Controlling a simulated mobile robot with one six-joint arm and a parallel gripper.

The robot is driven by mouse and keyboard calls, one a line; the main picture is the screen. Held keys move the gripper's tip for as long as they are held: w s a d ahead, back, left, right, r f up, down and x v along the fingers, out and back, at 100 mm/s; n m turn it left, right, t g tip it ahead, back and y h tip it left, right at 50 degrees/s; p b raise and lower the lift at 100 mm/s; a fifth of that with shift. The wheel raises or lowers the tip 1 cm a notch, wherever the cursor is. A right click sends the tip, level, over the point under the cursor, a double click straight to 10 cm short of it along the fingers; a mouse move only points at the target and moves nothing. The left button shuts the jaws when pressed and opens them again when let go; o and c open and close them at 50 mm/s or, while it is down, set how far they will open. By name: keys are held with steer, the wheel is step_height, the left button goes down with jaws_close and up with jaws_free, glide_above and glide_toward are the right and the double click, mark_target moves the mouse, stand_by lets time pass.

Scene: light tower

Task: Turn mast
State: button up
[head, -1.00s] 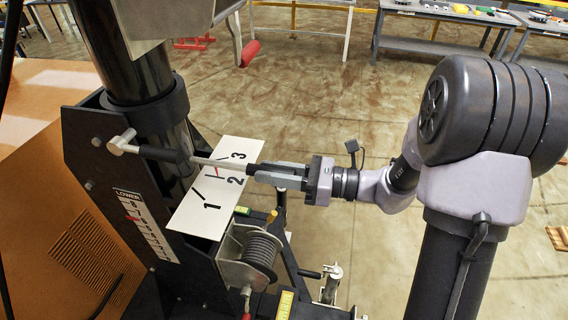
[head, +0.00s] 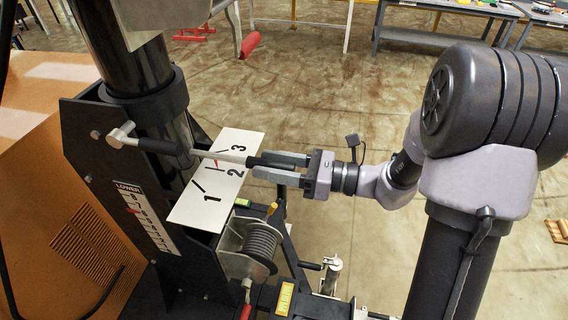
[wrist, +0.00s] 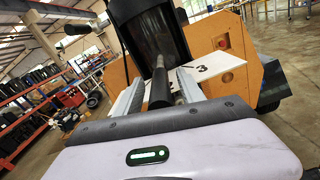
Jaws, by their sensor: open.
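The mast (head: 140,75) is a thick black upright tube in a dark collar at the left of the head view; it also fills the upper middle of the wrist view (wrist: 150,35). A thin metal bar with a black grip (head: 270,161) sticks out from the mast to the right. My gripper (head: 276,166) is open, with its fingers on both sides of the black grip. The wrist view shows the grip (wrist: 160,92) between the two fingers, with room at its sides. A white plate (head: 218,185) marked 1, 2, 3 lies below the bar, with a red pointer near 2.
A cable winch (head: 258,245) sits below the plate. An orange cabinet (head: 50,200) stands at the left.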

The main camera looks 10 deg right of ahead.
steer(key=v, duration=1.7)
steer(key=shift+d+p, duration=0.2)
steer(key=shift+p, duration=0.25)
